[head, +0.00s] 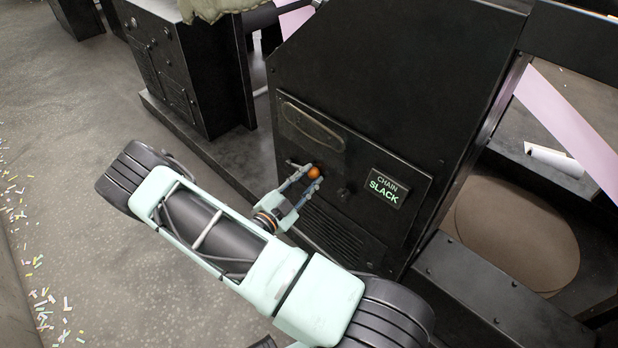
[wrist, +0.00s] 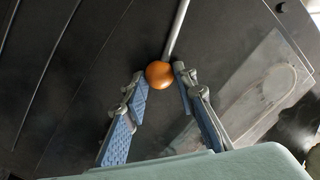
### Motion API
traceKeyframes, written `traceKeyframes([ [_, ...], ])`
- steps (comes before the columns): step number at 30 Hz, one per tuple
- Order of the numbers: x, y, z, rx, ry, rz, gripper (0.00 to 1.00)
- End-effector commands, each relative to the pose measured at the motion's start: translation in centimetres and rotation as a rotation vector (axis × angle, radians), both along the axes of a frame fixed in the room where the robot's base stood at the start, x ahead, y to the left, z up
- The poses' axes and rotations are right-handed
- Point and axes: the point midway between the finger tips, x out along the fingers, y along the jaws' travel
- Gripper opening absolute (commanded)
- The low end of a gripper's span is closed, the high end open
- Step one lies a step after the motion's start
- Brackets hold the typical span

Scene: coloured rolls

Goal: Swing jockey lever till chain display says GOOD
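The jockey lever is a thin grey rod ending in an orange ball knob (head: 314,172), on the front of the black machine cabinet. In the wrist view the knob (wrist: 160,75) sits at the end of the rod (wrist: 178,30), between my fingertips. My gripper (head: 307,180) is open, its blue-padded fingers (wrist: 161,78) on either side of the knob, with narrow gaps seeming to show. I cannot tell how deep the knob lies between them. The chain display (head: 384,188) to the right of the knob reads "CHAIN SLACK" in pale green letters.
An oval window or plate (head: 312,127) is above the lever, and a vent grille (head: 335,235) is below it. Another black machine (head: 175,70) stands at upper left. A brown round pad (head: 515,235) is at right. Paper scraps litter the open floor (head: 70,150) at left.

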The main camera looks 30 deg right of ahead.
Motion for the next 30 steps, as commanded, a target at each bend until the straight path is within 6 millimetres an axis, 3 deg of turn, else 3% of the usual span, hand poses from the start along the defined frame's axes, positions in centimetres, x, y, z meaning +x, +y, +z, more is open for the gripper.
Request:
traceKeyframes([
  [6, 0.02, 0.03, 0.00, -0.001, 0.000, 0.001, 0.00],
  [26, -0.30, -0.02, -0.93, 0.001, 0.005, 0.000, 0.00],
  [27, -0.30, -0.02, -0.94, 0.001, 0.005, 0.000, 0.30],
  [30, -0.29, -0.03, -0.90, 0.001, 0.005, 0.001, 0.41],
])
